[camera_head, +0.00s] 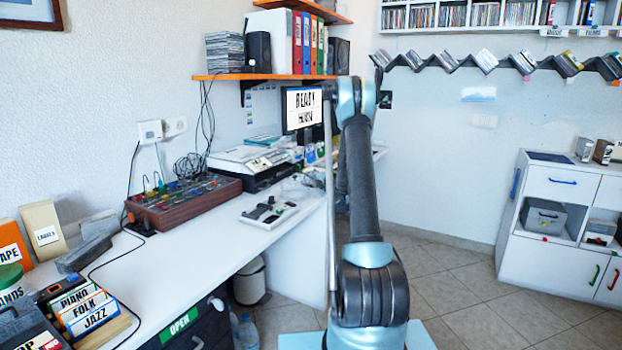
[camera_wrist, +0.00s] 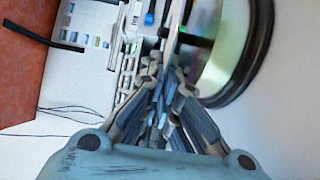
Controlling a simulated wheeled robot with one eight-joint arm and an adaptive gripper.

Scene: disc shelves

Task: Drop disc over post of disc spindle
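In the wrist view, my gripper (camera_wrist: 165,75) has its fingers drawn together on a thin disc (camera_wrist: 174,28) seen almost edge-on. Just right of the fingertips is the disc spindle, with a round black base (camera_wrist: 262,40) and a shiny, greenish disc surface (camera_wrist: 228,45) inside its rim. In the head view my arm reaches toward the far end of the desk and hides the gripper and the spindle.
The white desk (camera_head: 190,245) runs along the left wall. It carries a mixer (camera_head: 182,203), a grey device (camera_head: 268,213) and a monitor (camera_head: 303,108). An orange shelf (camera_head: 262,77) hangs above. Floor (camera_head: 465,290) is clear right of my arm, before a white cabinet (camera_head: 545,258).

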